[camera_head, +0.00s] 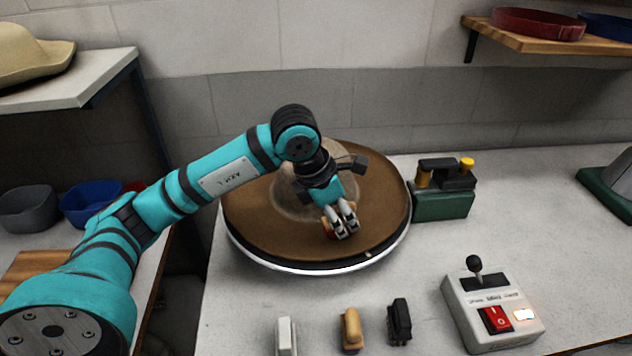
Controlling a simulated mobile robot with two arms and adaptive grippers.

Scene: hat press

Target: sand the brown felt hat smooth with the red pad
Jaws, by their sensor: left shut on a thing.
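The brown felt hat (262,228) lies on a round turntable (300,268) with a pale rim, in the middle of the head view. Its wide brim is flat, and its paler crown is partly hidden behind my left arm. My left gripper (346,232) points down over the front right part of the brim. It is shut on the red pad (327,230), of which only a small orange-brown bit shows beside the fingers. I cannot tell whether the pad touches the felt. My right gripper is not in view.
A control box (492,312) with a lever and red switch stands at the front right. A white block (286,338), a tan brush (351,330) and a black brush (399,322) stand in front of the turntable. A green device (443,204) stands close to its right.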

